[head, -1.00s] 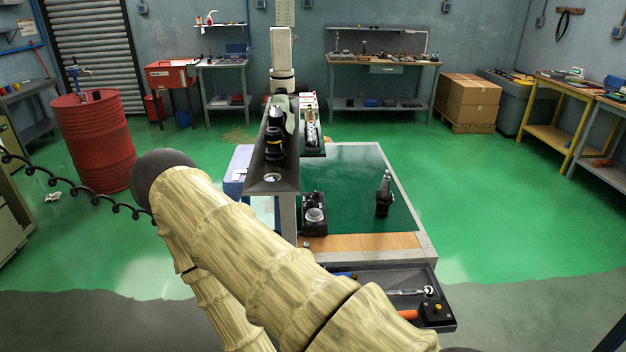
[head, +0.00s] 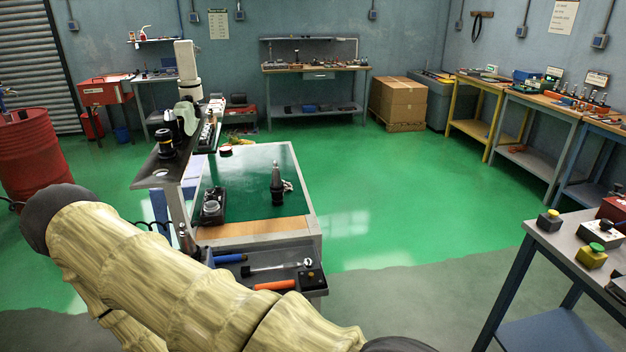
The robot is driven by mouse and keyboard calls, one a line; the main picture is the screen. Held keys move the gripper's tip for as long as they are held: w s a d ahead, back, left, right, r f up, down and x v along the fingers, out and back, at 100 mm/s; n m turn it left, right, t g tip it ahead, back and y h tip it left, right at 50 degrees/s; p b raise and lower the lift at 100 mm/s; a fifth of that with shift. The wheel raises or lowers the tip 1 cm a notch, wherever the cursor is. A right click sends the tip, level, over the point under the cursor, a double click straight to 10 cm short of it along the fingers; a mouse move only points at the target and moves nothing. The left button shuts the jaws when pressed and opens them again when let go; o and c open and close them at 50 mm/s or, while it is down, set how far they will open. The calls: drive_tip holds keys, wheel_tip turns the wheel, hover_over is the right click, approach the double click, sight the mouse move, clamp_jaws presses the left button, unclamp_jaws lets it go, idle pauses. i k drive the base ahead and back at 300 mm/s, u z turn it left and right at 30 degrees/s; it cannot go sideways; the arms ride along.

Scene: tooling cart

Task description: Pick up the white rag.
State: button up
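A pale, grey-green cloth-like thing (head: 188,116) hangs over the raised dark shelf (head: 150,178) of the tooling cart, left of centre in the head view. It may be the rag, but its colour is not clearly white. A small whitish thing (head: 288,186) lies beside the dark upright tool holder (head: 276,180) on the cart's green top (head: 240,200); it is too small to identify. My gripper is out of the picture; only my cream-sleeved arm shows across the lower left.
The cart's open drawer (head: 262,276) holds a blue-handled tool, a wrench and an orange-handled tool. A blue-legged table (head: 535,265) with button boxes stands at the lower right. Green floor (head: 400,200) is clear between them. A red barrel (head: 32,160) stands at the left.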

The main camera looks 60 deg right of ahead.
sight(287, 185)
drive_tip(key=k, duration=0.35)
drive_tip(key=z, duration=0.75)
